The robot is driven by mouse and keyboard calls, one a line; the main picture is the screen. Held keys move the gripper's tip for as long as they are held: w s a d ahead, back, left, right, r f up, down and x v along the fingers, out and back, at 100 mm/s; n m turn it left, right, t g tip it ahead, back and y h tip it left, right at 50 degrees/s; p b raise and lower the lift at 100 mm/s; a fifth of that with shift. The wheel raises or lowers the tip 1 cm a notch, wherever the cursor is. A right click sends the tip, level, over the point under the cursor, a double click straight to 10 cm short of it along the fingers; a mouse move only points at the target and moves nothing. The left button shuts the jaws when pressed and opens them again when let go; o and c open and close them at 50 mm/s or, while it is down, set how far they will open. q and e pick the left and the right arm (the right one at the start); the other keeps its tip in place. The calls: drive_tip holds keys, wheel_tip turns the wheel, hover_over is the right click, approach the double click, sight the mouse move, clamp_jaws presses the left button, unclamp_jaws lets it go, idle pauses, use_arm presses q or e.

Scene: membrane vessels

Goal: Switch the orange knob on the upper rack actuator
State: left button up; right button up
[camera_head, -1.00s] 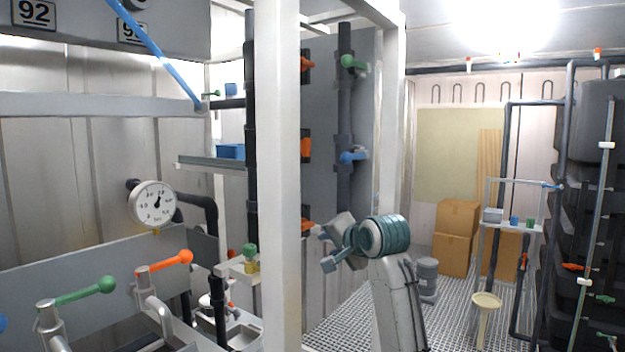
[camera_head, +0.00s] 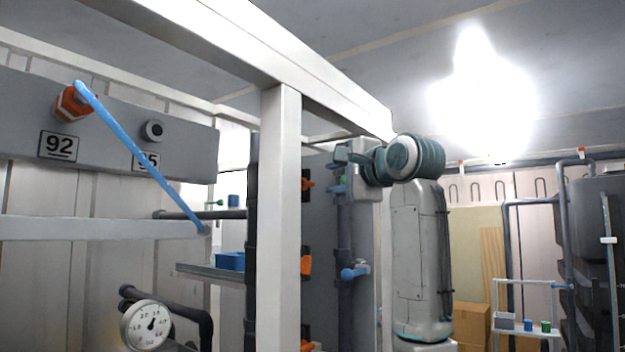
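I cannot tell which is the task's knob. My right gripper (camera_head: 338,170) is raised right of the post, pointing left, fingers apart and empty, with a gap to the orange handle. My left gripper is out of view.
A white frame post (camera_head: 281,230) and overhead beam (camera_head: 255,45) stand between the upper box and my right arm. A dark pipe with a blue valve handle (camera_head: 354,272) is below my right gripper. A pressure gauge (camera_head: 146,325) is at the lower left.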

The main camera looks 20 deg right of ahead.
sight(309, 183)
drive_tip(key=p+x, duration=0.5)
drive_tip(key=x, duration=0.3)
drive_tip(key=shift+w+a+r, duration=0.1)
drive_tip(key=shift+w+a, duration=0.1)
drive_tip(key=shift+w, duration=0.35)
drive_tip(key=c, duration=0.6)
